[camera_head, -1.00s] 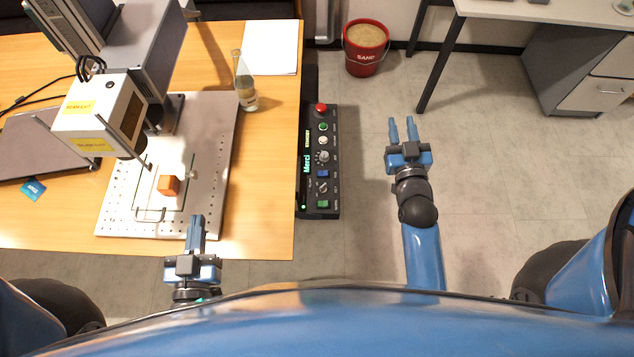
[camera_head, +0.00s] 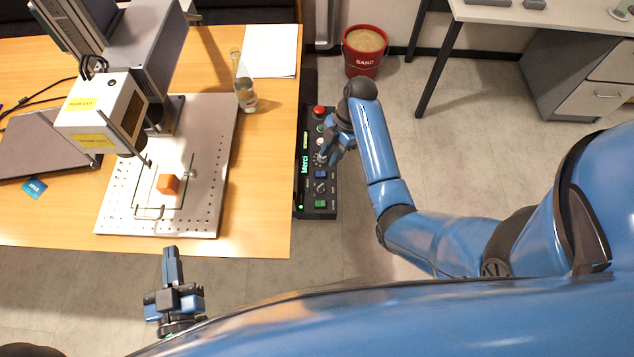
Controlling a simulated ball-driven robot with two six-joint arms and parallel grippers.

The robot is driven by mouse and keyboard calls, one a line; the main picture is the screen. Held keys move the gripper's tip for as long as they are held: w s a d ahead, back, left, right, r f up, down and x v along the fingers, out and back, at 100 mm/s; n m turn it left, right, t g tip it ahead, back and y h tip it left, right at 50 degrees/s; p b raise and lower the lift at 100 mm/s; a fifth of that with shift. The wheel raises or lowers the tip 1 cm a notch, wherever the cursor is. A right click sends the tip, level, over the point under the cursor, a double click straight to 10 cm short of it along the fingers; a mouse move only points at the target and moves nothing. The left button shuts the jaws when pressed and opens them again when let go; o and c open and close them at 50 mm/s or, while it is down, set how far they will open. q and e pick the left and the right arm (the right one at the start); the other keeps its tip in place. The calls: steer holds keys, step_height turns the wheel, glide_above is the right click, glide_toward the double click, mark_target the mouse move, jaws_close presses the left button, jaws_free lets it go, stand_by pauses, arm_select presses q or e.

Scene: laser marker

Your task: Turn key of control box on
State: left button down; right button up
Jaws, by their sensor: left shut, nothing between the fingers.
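The control box (camera_head: 328,208) is a long black panel along the right edge of the wooden table. It has a red button (camera_head: 319,111) at the far end, a lit green display, a blue button (camera_head: 321,174), a dark knob (camera_head: 320,188) and a green button (camera_head: 320,204) near the front. My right gripper (camera_head: 328,157) is over the middle of the panel, fingers angled down at the silver key switch area, which they partly hide. I cannot tell whether the fingers touch the key. My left gripper (camera_head: 171,252) is shut and empty, in front of the table's front edge.
The laser marker head (camera_head: 97,115) stands over a perforated metal plate (camera_head: 205,215) with an orange block (camera_head: 168,184). A glass bottle (camera_head: 245,92) stands near the table's right side. A red sand bucket (camera_head: 363,52) is on the floor behind the control box.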

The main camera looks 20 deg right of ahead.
mark_target(320, 186)
steer(key=shift+n+g, duration=0.4)
steer(key=shift+n, duration=0.5)
steer(key=x, duration=0.3)
steer(key=s+b+x, duration=0.1)
steer(key=x, duration=0.3)
steer(key=b+x, duration=0.1)
steer(key=x, duration=0.3)
steer(key=shift+s+d+r, duration=0.1)
steer(key=shift+s+r, duration=0.05)
jaws_close()
